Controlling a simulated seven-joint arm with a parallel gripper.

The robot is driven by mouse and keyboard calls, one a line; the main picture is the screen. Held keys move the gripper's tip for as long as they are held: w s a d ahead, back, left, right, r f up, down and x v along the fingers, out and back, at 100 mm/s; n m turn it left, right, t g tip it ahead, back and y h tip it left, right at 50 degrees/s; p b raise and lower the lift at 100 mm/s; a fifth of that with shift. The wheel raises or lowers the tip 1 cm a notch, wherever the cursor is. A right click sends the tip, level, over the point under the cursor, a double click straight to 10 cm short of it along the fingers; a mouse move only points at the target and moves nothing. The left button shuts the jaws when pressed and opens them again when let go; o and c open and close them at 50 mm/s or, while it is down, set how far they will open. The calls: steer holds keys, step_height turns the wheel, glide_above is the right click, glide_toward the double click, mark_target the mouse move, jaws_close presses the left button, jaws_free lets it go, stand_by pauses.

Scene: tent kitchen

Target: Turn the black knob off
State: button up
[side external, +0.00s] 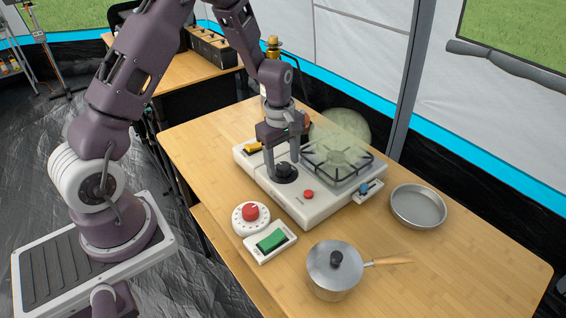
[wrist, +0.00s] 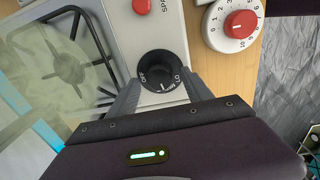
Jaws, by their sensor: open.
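The black knob (side external: 285,173) is on the front of a white stove (side external: 313,213). It also shows in the wrist view (wrist: 158,70), with OFF on its upper left and LO on its right. I cannot clearly tell which mark it points to. My gripper (side external: 281,167) points down over the knob, jaws open. In the wrist view its fingers (wrist: 160,84) are on either side of the knob's lower part; I cannot tell whether they touch it. A pale translucent green haze (side external: 348,124) covers the burner (side external: 339,157).
A red button (side external: 308,194) is right of the knob. A white timer with a red dial (side external: 251,213) and a green switch (side external: 271,241) lie in front. A lidded pot (side external: 334,270) and a round pan (side external: 418,207) stand to the right. The table's right end is clear.

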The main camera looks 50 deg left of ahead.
steer(key=shift+f, duration=0.5)
jaws_close()
